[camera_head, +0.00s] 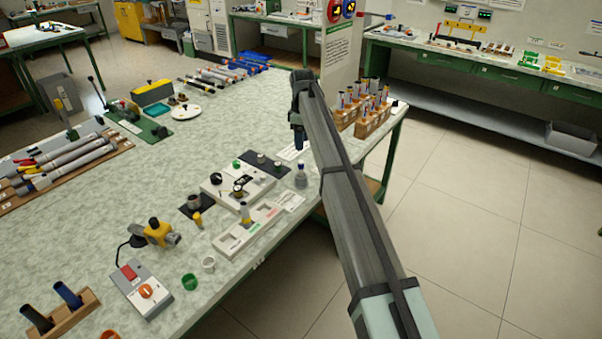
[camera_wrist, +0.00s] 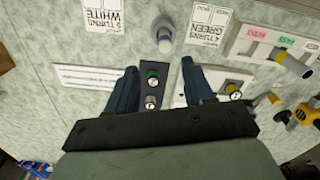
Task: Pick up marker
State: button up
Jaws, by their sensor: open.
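An upright grey-and-white piece with a blue top (camera_head: 300,175), which may be the marker, stands near the table's right edge. It also shows in the wrist view (camera_wrist: 164,36), beyond my fingertips, between two printed cards. Its exact kind is too small to tell. My gripper (camera_head: 298,143) points down above the table, behind this piece in the head view. In the wrist view my gripper (camera_wrist: 160,68) has its two fingers spread, with nothing held between them. A dark plate with green and silver knobs (camera_wrist: 152,85) shows below, between the fingers.
Wooden racks of slim upright pieces (camera_head: 363,120) stand at the right rear corner. The table's middle (camera_head: 175,155) is mostly clear.

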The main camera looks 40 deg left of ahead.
aim_at(301, 161)
notch_tip(301, 161, down, 6)
jog(key=shift+f, duration=0.1)
jog(key=shift+s+f, duration=0.2)
jog(key=shift+f, duration=1.15)
jog(key=shift+s+f, duration=0.2)
jog(key=shift+f, duration=1.1)
jog(key=shift+c, duration=0.3)
grip_shut()
